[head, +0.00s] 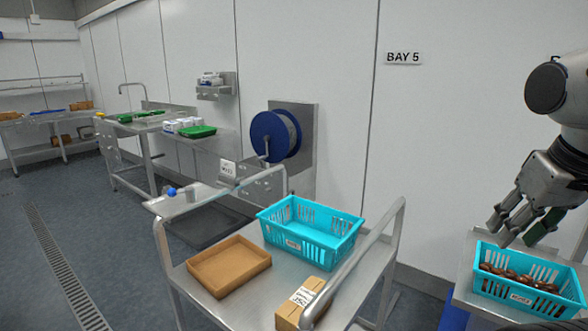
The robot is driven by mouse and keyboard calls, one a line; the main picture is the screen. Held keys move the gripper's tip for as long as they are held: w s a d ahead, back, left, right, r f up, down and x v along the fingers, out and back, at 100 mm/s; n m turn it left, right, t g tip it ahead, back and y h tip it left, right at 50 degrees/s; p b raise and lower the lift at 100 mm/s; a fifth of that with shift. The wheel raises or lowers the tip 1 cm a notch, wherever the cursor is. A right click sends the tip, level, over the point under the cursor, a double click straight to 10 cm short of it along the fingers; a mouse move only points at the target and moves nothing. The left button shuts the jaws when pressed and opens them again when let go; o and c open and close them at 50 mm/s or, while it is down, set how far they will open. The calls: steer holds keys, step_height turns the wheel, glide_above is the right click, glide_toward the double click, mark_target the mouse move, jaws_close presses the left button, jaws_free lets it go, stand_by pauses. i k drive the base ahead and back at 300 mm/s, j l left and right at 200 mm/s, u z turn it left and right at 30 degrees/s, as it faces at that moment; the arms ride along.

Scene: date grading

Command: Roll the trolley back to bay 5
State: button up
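A steel trolley (262,300) with a raised tube rail at each side stands right in front of me in the head view. On its top are a turquoise slotted basket (309,234) that looks empty, an empty brown tray (229,266) and a small labelled carton (301,303). Its wheels are out of view. The BAY 5 sign (404,58) is on the white wall behind it and to its right. My gripper (524,232) is at the right, away from the trolley, above a turquoise crate of dates. Its fingers look apart, with nothing clearly held.
The date crate (515,302) sits on a steel surface (462,273) right of the trolley. A bench (184,208) and a blue hose reel (275,136) are behind the trolley. Open floor (110,252) with a drain grate (62,265) lies to the left.

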mark_target(252, 306)
steer(key=j+z, duration=0.3)
steer(key=j, duration=0.25)
steer(key=k+j+z, duration=0.25)
steer(key=j, duration=0.25)
steer(key=j+z, duration=0.25)
steer(key=j, duration=0.65)
steer(key=j+z, duration=0.25)
steer(key=j, duration=0.7)
steer(key=k+j+z, duration=0.1)
steer(key=j+z, duration=0.25)
steer(key=l+z, duration=0.1)
steer(key=l, duration=0.7)
steer(key=i+l+z, duration=0.1)
steer(key=l, duration=0.75)
steer(key=j+z, duration=0.25)
steer(key=z, duration=0.2)
steer(key=j+z, duration=0.3)
steer(key=z, duration=0.15)
steer(key=j+z, duration=0.3)
steer(key=z, duration=0.15)
steer(key=j+z, duration=0.25)
steer(key=z, duration=0.2)
steer(key=k+j+z, duration=0.2)
steer(key=k, duration=0.2)
steer(key=k+j+z, duration=0.2)
steer(key=k, duration=0.2)
